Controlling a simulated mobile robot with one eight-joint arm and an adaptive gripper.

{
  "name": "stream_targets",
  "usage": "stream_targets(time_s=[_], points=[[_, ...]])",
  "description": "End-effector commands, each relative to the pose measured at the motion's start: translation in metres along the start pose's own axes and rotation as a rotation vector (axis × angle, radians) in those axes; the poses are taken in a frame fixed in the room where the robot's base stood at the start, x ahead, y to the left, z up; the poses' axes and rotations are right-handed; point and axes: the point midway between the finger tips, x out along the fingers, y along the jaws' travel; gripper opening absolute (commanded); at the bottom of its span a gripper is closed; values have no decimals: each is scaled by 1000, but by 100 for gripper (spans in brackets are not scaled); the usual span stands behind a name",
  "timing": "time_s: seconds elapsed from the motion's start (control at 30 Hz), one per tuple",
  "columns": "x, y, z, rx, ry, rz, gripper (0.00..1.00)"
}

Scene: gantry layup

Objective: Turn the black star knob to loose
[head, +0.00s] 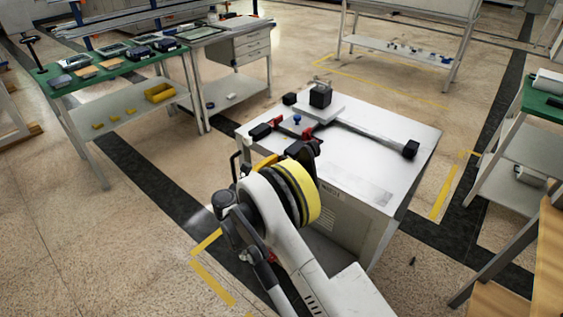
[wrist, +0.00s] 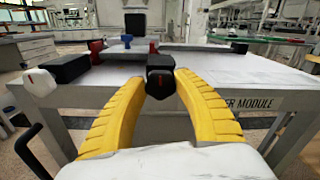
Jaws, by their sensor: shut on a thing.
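The black star knob (wrist: 160,71) is at the front edge of the white table, in the middle of the wrist view. It has a small red mark on its face. My gripper (wrist: 161,86) has its two yellow fingers closed in on either side of the knob, with the tips against it. In the head view my arm hides the knob, and only a bit of a yellow finger (head: 265,162) shows at the table's near edge.
The white table (head: 375,140) carries red and black clamps, a blue knob (head: 297,119), a black block (head: 320,96) and a dark bar (head: 370,135). Green-topped benches stand left and right.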

Motion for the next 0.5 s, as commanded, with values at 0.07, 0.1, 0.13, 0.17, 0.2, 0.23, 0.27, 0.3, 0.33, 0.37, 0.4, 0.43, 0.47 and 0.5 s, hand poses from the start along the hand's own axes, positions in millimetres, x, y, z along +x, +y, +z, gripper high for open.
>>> stream_targets(time_s=[0.07,0.1,0.13,0.17,0.2,0.23,0.27,0.3,0.33,0.37,0.4,0.43,0.47,0.5], points=[[1,0,2,-2,-3,0,6],[1,0,2,-1,-3,0,6],[1,0,2,-1,-3,0,6],[1,0,2,-1,-3,0,6],[1,0,2,-1,-3,0,6],[1,0,2,-1,-3,0,45],[1,0,2,-1,-3,0,54],[1,0,2,-1,-3,0,60],[1,0,1,-1,-3,0,60],[0,0,1,-1,-2,0,60],[0,0,1,0,-2,0,60],[0,0,1,0,-2,0,60],[0,0,1,0,-2,0,60],[0,0,1,0,-2,0,60]])
